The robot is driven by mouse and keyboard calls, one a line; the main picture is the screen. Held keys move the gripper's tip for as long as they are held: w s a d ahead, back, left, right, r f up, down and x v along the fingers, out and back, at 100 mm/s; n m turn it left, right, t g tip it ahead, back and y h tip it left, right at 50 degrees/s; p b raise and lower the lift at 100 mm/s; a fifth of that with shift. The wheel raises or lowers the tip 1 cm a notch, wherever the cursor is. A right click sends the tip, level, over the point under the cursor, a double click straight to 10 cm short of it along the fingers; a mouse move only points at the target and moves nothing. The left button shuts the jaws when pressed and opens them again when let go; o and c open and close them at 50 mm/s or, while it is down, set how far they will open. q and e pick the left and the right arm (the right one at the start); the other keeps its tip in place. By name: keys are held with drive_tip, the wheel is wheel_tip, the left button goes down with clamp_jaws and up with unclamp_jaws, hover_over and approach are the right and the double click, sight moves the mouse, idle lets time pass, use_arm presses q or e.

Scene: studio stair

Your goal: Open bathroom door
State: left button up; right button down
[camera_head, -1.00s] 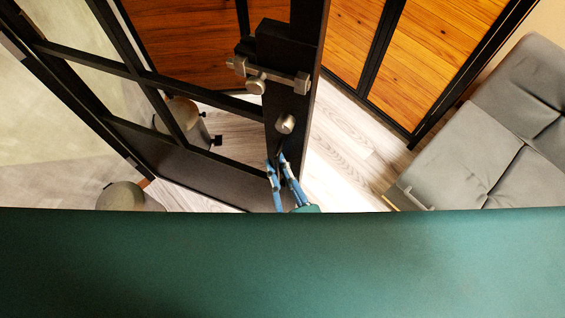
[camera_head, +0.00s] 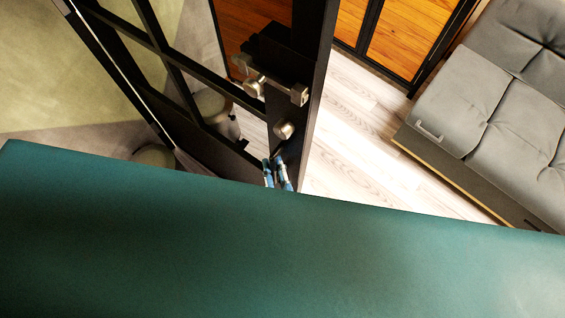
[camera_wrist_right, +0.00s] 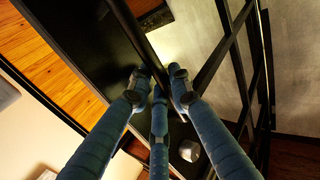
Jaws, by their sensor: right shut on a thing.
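The dark-framed glass door (camera_head: 302,130) stands upright in the middle of the head view, its broad edge stile toward me. A metal lever handle (camera_head: 262,86) and a round metal knob (camera_head: 284,130) sit on that stile. My right gripper (camera_head: 278,172) has its blue fingers at the door just below the knob. In the right wrist view, the right gripper (camera_wrist_right: 160,84) is shut around a slim dark bar (camera_wrist_right: 148,50) on the door. A pale round knob (camera_wrist_right: 189,150) shows past the fingers there. My left gripper is not in view.
A grey sofa (camera_head: 480,105) stands at the right. Wood-panelled dark-framed doors (camera_head: 405,40) are at the back. Light wooden floor (camera_head: 350,140) is clear between door and sofa. A round stool (camera_head: 212,105) shows through the glass.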

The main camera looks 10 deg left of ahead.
drive_tip(key=shift+s+a, duration=0.25)
drive_tip(key=shift+s, duration=0.2)
drive_tip(key=c, duration=1.6)
unclamp_jaws()
drive_tip(key=v, duration=1.2)
drive_tip(key=shift+d, duration=0.1)
